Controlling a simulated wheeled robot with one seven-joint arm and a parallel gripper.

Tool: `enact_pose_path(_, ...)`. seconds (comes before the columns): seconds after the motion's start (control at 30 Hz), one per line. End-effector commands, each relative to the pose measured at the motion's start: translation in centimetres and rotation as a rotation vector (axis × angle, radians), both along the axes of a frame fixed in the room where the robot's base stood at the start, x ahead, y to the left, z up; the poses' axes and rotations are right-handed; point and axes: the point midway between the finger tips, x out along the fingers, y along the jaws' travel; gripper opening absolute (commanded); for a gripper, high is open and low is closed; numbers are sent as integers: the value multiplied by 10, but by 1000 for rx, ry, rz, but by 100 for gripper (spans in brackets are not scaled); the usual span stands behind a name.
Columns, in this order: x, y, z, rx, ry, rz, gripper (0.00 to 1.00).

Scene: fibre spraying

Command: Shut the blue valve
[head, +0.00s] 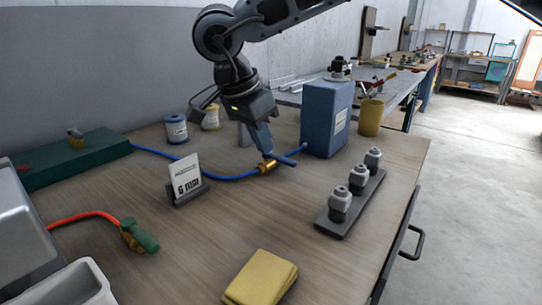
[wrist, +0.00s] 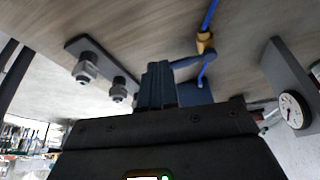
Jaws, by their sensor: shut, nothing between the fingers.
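The blue valve is a brass body (head: 267,166) on a blue hose, with a blue lever (head: 289,161). In the wrist view the brass body (wrist: 205,43) shows at the upper right, and its lever (wrist: 187,61) sticks out to the left, roughly crosswise to the hose. My gripper (head: 264,146) points down just above and behind the valve in the head view. Its closed fingers (wrist: 157,84) show in the wrist view with the lever's end close beyond them. They hold nothing. I cannot tell whether they touch the valve.
The blue hose (head: 232,178) runs from a green block (head: 75,162) to a blue box (head: 326,120). A "6 mm" card (head: 187,177), a rack of grey fittings (head: 340,205), a yellow cloth (head: 261,278) and a green-handled valve (head: 144,236) on a red hose stand around. The bench's middle is clear.

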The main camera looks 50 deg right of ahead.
Motion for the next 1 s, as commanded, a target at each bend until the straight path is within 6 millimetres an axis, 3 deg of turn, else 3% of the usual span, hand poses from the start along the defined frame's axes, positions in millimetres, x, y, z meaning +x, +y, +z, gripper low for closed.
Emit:
enact_pose_path(0.1,0,7,16,0,-2,1,0)
enact_pose_path(0.3,-1,12,29,0,0,1,0)
enact_pose_path(1.0,-1,12,30,1,1,1,0)
